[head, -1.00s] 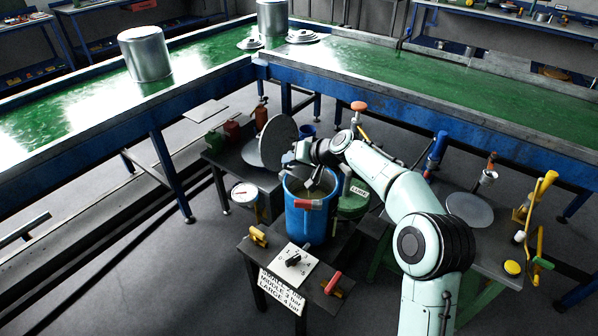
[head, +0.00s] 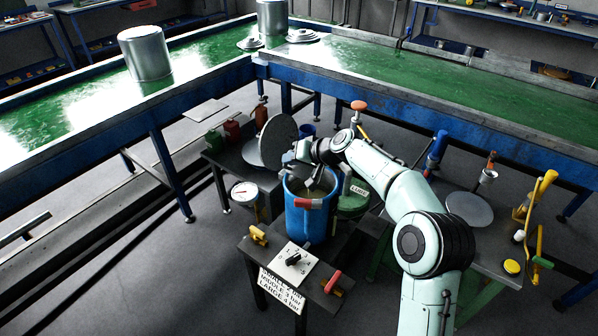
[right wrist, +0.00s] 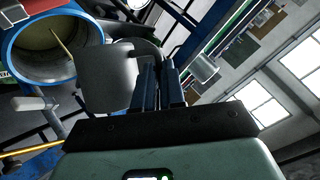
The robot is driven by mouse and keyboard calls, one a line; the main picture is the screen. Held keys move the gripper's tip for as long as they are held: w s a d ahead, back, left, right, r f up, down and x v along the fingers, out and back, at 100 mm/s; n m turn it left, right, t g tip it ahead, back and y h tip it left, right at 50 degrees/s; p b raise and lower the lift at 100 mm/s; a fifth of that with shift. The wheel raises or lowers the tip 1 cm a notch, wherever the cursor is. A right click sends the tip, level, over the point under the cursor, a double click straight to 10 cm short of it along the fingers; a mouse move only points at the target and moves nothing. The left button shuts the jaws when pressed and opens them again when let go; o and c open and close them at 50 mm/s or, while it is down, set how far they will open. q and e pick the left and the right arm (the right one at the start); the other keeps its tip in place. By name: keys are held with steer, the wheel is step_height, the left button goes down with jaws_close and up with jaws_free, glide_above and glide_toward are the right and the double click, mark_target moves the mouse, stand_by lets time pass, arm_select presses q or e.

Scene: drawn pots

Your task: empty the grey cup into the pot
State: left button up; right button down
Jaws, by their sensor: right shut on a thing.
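The pot (head: 308,216) is a tall blue vessel with a red-tipped handle at its front, standing on a dark table. Its open mouth also shows in the right wrist view (right wrist: 17,62), with a thin yellow streak inside that I cannot identify. My right gripper (head: 318,177) is over the pot's mouth. In the right wrist view its fingers (right wrist: 163,84) are shut on the handle side of a grey cup (right wrist: 106,76). The cup is beside the pot's rim in that view; its opening and contents are hidden. My left gripper is out of view.
A large grey disc (head: 278,139) stands behind the pot. A white dial gauge (head: 244,194) is at its left. A switch plate (head: 293,259) and a red lever (head: 332,282) are in front. A side table with a round plate (head: 469,209) is at the right.

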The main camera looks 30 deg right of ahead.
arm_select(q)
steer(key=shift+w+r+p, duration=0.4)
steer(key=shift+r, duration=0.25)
arm_select(e)
steer(key=shift+w+d+r, duration=0.1)
steer(key=shift+d+r, duration=0.1)
steer(key=shift+r, duration=0.2)
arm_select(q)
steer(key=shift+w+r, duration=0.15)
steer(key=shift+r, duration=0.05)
arm_select(e)
steer(key=shift+r+y, duration=0.1)
steer(key=shift+y, duration=0.2)
stand_by(0.4)
arm_select(q)
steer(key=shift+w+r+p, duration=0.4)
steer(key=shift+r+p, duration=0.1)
steer(key=shift+p, duration=0.1)
arm_select(e)
steer(key=shift+d+r+m, duration=0.25)
steer(key=shift+m, duration=0.05)
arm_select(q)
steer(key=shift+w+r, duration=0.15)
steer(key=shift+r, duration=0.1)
arm_select(e)
steer(key=shift+y, duration=0.3)
stand_by(0.6)
